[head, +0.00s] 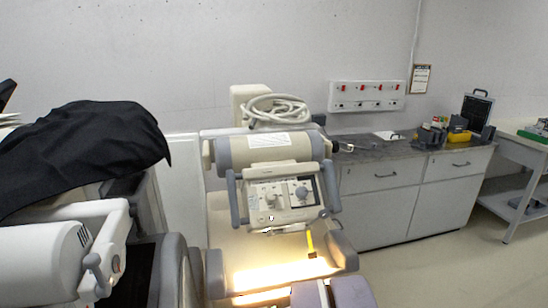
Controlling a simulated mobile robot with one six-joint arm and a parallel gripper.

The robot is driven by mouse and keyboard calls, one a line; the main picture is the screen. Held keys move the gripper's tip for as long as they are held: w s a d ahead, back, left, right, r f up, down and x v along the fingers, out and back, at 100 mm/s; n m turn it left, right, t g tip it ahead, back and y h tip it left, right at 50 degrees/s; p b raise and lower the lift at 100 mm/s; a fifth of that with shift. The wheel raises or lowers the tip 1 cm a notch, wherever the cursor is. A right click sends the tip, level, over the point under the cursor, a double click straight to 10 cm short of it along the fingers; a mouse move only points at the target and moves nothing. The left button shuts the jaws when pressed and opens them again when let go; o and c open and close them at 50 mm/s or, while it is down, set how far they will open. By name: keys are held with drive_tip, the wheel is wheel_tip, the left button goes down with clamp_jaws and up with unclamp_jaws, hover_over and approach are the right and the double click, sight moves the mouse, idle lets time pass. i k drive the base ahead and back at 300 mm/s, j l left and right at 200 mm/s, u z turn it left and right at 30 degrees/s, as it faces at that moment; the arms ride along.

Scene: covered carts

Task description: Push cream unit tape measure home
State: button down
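The cream unit (268,146) stands in the middle of the head view, with a cylindrical top, grey handles and a control panel (282,192) with knobs. Below the panel's right side, a short yellow strip (310,242), which looks like the tape measure, shows against the cream body. A small dark piece (312,254) is at its lower end. Whether the strip hangs free or touches the body is too small to tell. My gripper is not in view.
A black cloth (90,150) covers a cart at left, with a white vented housing (45,262) in front. A bright glow lights the unit's lower shelf. A grey-topped cabinet (400,190) stands behind at right. Open floor (450,265) lies at lower right.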

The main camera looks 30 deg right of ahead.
sight(313, 255)
drive_tip(key=k+l, duration=0.2)
drive_tip(key=l, duration=0.15)
drive_tip(key=k+l, duration=0.2)
drive_tip(key=l, duration=0.15)
drive_tip(key=k+l, duration=0.2)
drive_tip(key=l, duration=0.15)
drive_tip(key=k+l, duration=0.15)
drive_tip(key=l, duration=0.25)
drive_tip(key=k+l, duration=0.2)
drive_tip(key=l, duration=0.15)
drive_tip(key=k+l, duration=0.2)
drive_tip(key=l, duration=0.15)
